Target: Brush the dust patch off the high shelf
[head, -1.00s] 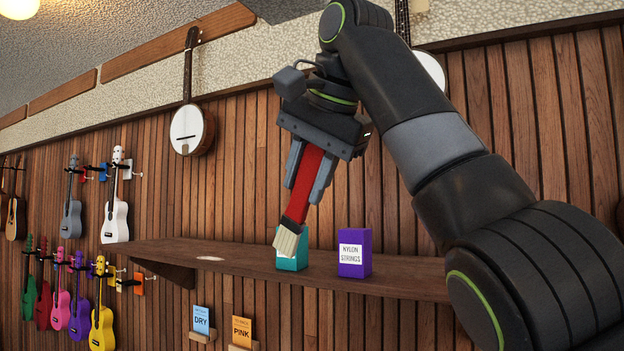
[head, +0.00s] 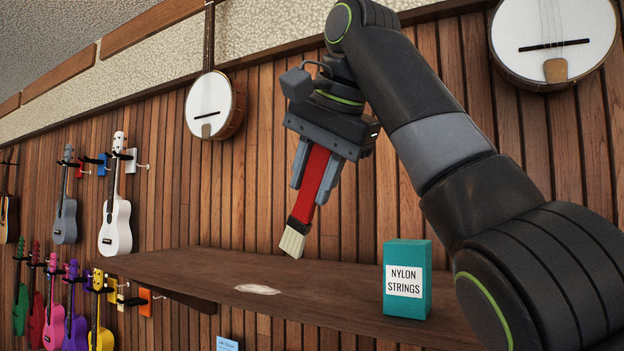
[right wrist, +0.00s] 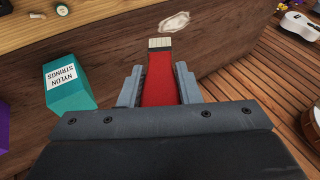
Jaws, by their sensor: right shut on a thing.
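The high shelf (head: 190,267) is a dark wooden board along the slatted wall. A pale oval dust patch (head: 257,289) lies on its top; it also shows in the right wrist view (right wrist: 174,21). My right gripper (head: 315,183) is shut on a brush (head: 312,180) with a red handle and cream bristles, pointing down. In the head view the bristles appear just above and to the right of the patch, apart from it. In the right wrist view the brush (right wrist: 159,80) shows between the fingers, its bristle end below and left of the patch. My left gripper is out of view.
A teal nylon strings box (head: 407,279) stands on the shelf right of the patch; it also shows in the right wrist view (right wrist: 70,87), with a purple box (right wrist: 3,128) at the left edge. A banjo (head: 212,106) hangs above the shelf. Several ukuleles hang left.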

